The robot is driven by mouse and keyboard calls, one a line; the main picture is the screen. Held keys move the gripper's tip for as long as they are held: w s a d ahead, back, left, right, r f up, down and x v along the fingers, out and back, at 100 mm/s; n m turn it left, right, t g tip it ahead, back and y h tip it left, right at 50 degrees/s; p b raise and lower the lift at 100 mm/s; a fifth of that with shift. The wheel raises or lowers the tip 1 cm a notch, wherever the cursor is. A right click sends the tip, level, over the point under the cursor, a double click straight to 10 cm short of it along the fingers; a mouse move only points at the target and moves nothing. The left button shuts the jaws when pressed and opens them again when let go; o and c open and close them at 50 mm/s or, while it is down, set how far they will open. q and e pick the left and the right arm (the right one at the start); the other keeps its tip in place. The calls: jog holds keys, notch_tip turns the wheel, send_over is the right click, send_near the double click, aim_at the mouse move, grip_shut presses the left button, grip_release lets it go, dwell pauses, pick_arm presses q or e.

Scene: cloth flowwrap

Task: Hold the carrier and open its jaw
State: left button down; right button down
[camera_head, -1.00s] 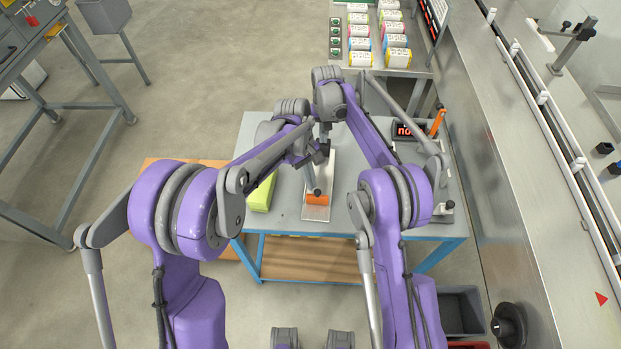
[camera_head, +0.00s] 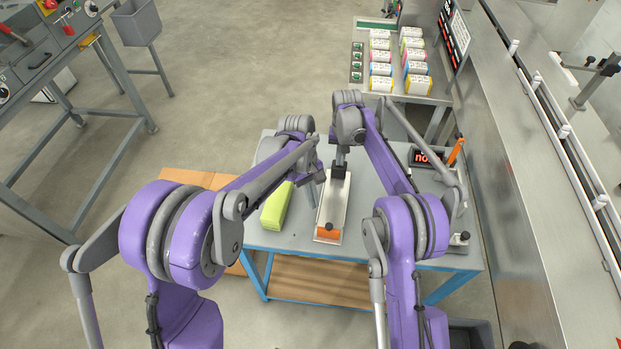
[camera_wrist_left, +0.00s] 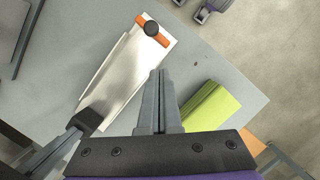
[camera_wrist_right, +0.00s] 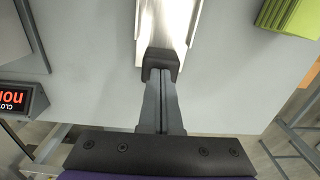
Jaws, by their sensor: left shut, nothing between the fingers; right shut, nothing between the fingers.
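The carrier (camera_head: 333,201) is a long shiny metal plate lying on the grey table. Its near end has an orange jaw bar (camera_head: 327,233) with a black knob (camera_head: 320,229); both also show in the left wrist view, the knob there (camera_wrist_left: 152,28). A black block (camera_head: 338,173) stands at the carrier's far end. My right gripper (camera_wrist_right: 160,72) is shut with its tips at this block; whether it touches is unclear. My left gripper (camera_wrist_left: 158,73) is shut and empty, above the table beside the carrier, between it and the green cloth stack, apart from the knob.
The yellow-green cloth stack (camera_head: 276,207) lies left of the carrier. A red-lit display (camera_head: 428,158) and an orange lever (camera_head: 456,151) stand at the table's right side. A conveyor machine runs along the right. Wrapped packs (camera_head: 381,69) stand on a back table.

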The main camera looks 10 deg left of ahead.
pick_arm(q)
jog(key=v, duration=0.8)
pick_arm(e)
jog(key=shift+f, duration=0.25)
pick_arm(q)
send_near(328, 231)
jog(key=w+a+f, duration=0.3)
jog(key=f, duration=0.1)
jog(key=s+d, duration=0.2)
jog(key=shift+s+d+f, duration=0.2)
jog(key=shift+d+f, duration=0.15)
jog(key=shift+s+d, duration=0.15)
